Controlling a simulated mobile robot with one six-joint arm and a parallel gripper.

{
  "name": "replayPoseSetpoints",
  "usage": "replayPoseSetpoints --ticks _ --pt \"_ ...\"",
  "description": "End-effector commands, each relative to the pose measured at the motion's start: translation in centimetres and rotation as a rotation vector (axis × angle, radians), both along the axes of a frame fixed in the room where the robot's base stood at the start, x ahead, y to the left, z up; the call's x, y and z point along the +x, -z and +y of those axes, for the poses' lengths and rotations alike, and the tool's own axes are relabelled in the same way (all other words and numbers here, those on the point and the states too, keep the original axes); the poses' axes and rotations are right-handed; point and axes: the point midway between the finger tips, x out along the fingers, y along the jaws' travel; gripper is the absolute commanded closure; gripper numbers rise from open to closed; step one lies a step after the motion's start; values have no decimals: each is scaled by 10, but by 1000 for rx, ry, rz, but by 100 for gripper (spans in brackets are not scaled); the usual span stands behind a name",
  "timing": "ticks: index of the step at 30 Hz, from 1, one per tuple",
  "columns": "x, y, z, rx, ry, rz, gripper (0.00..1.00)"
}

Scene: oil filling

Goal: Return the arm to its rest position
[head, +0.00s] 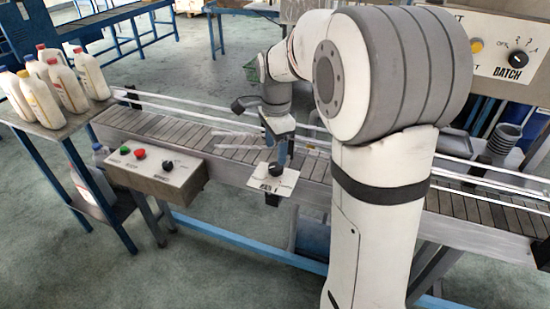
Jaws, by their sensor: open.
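My arm bends over the conveyor from the right, with its wrist pointing down. My gripper (282,158) hangs near the conveyor's front edge, just above a small plate with a black knob (275,169). It is open, with nothing seen between its fingers. Whether a finger touches the knob cannot be told. My large upper arm hides part of the conveyor behind it.
The slatted conveyor (150,127) with metal rails runs across the view. A control box (157,172) with green and red buttons is at its front left. Several bottles (62,82) stand on a side table (45,134). A BATCH panel (512,55) is at right.

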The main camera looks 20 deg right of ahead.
Motion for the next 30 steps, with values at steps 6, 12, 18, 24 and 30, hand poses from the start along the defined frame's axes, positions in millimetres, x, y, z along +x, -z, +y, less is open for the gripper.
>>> replayPoseSetpoints --ticks 6,12,18,24,30 --pt "0 -21 0 0 0 -1 41" --pt "0 -23 0 0 0 1 41" --pt "-5 -24 1 0 -27 -5 41" --pt "-53 -36 4 -12 -321 -60 41" --pt "-128 -35 7 -64 -792 -140 41"
